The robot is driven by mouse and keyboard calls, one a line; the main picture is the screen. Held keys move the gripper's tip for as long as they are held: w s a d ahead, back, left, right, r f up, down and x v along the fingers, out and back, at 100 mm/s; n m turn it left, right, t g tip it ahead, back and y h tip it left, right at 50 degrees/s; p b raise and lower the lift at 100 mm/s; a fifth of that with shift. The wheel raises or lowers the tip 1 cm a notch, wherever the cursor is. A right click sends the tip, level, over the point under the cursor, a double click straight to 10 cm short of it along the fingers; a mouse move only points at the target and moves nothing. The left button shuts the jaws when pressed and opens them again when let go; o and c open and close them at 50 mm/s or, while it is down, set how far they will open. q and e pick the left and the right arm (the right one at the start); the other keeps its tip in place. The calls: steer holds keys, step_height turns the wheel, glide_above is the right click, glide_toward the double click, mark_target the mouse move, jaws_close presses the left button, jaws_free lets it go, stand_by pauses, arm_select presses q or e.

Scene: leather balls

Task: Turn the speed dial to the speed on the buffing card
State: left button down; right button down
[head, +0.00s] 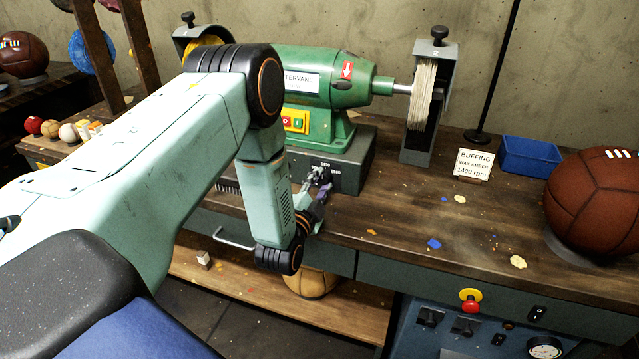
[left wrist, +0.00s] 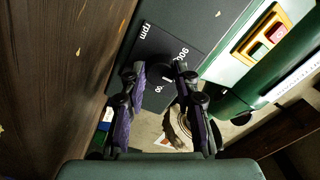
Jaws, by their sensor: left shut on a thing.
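The buffing card (head: 474,163) stands on the bench and reads "BUFFING WAX AMBER 1400 rpm". The green buffing machine (head: 318,84) sits on a dark grey base (head: 352,165), with the dial's scale on its front. My left gripper (head: 319,179) is at that front face; it also shows in the left wrist view (left wrist: 158,70). Its two fingers are shut on the dark speed dial (left wrist: 163,77), one on each side. A "900" mark and "rpm" show around the dial in the wrist view. The fingers hide part of the dial, so its setting is unclear. My right gripper is out of view.
A cloth buffing wheel (head: 424,95) is right of the motor. A blue bin (head: 529,156) and a large brown ball (head: 592,203) stand at the right of the bench. A red stop button (head: 470,301) is on the lower panel. The bench middle holds only small scraps.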

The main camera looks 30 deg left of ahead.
arm_select(q)
steer(key=c, duration=1)
jaws_free()
steer(key=shift+w, duration=0.1)
steer(key=shift+s, duration=0.2)
steer(key=v, duration=1.1)
steer(key=shift+s, duration=0.35)
